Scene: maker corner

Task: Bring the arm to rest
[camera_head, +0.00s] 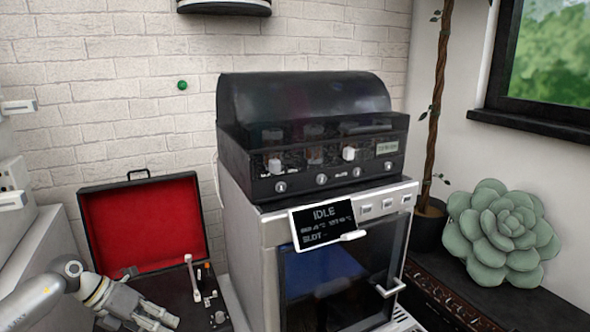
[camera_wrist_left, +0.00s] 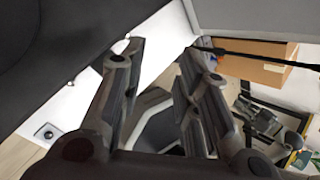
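My left arm comes in at the lower left of the head view, with the left gripper (camera_head: 150,318) low in front of an open black case with a red lining. In the left wrist view the two fingers of the left gripper (camera_wrist_left: 155,75) stand apart with a gap between them and nothing held. My right arm and right gripper are not in view.
The open case (camera_head: 190,185) looks like a record player. A machine (camera_head: 270,240) with a dark lid and a display reading IDLE stands beside it. A succulent (camera_head: 500,235) sits at the right. A cardboard box (camera_wrist_left: 255,70) shows in the wrist view.

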